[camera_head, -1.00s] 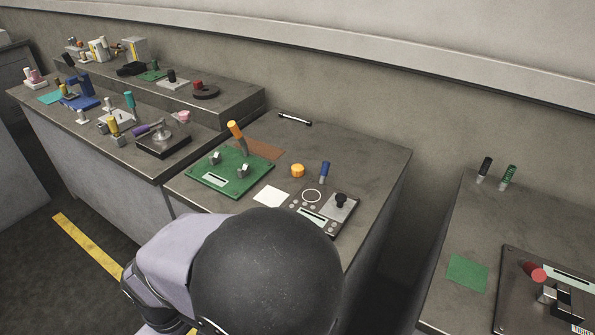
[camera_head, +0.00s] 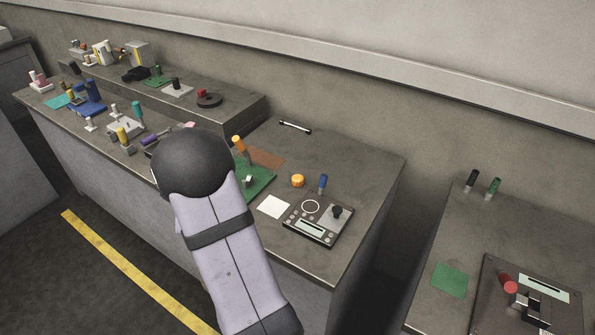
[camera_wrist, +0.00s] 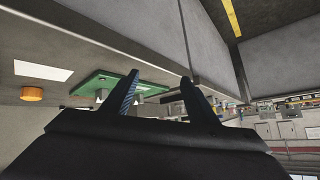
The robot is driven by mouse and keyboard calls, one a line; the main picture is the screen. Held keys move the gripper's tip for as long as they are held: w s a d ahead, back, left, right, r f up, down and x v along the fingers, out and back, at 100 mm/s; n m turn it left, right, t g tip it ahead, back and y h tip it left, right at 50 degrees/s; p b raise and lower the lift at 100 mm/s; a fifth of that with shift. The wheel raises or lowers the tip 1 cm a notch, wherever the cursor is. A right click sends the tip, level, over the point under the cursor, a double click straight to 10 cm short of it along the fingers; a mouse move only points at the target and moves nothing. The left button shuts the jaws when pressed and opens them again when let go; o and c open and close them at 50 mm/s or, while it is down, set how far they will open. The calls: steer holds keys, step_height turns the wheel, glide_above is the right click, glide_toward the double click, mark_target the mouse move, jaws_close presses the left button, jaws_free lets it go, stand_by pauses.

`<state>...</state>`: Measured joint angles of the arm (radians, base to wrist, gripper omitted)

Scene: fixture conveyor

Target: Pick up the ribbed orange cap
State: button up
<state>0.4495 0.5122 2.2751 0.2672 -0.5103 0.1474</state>
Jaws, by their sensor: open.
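The ribbed orange cap (camera_head: 297,181) sits upright on the middle table, between a blue-handled tool and the green board. It also shows in the wrist view (camera_wrist: 32,94), at the left edge on the same surface. My gripper (camera_wrist: 158,92) shows in the wrist view with its two dark fingers apart and nothing between them. It is away from the cap, which lies to the left of the fingers in that view. In the head view my arm hides the gripper and part of the green board.
The green board (camera_head: 262,180) and a white card (camera_head: 273,207) lie near the cap. A blue-handled tool (camera_head: 322,183) stands right of it, behind a dark panel device (camera_head: 318,222). Bare tabletop (camera_head: 350,165) lies to the right. Crowded benches stand at left.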

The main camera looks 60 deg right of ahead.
mark_target(297, 179)
steer(key=s+d+m+h, duration=0.1)
steer(key=d, duration=0.3)
steer(key=s+d+h, duration=0.1)
steer(key=s+d, duration=0.1)
steer(key=d, duration=0.2)
steer(key=s+d+m+g+h+b, duration=0.1)
steer(key=s+d, duration=0.1)
steer(key=d, duration=0.2)
steer(key=shift+s+d+f+m+h, duration=0.1)
steer(key=shift+s+d+m+h, duration=0.2)
steer(key=shift+d+h, duration=0.1)
steer(key=s+d+g+h, duration=0.1)
steer(key=s+d, duration=0.2)
steer(key=s+d+m+g+h, duration=0.1)
steer(key=s+d, duration=0.2)
steer(key=s+d+r+m+g+h, duration=0.1)
steer(key=s+d, duration=0.2)
steer(key=shift+d+b, duration=0.1)
steer(key=shift+b, duration=0.3)
steer(key=shift+p+x, duration=0.35)
steer(key=shift+x, duration=0.75)
steer(key=shift+p+x, duration=0.9)
steer(key=shift+x, duration=1.6)
steer(key=c, duration=1.1)
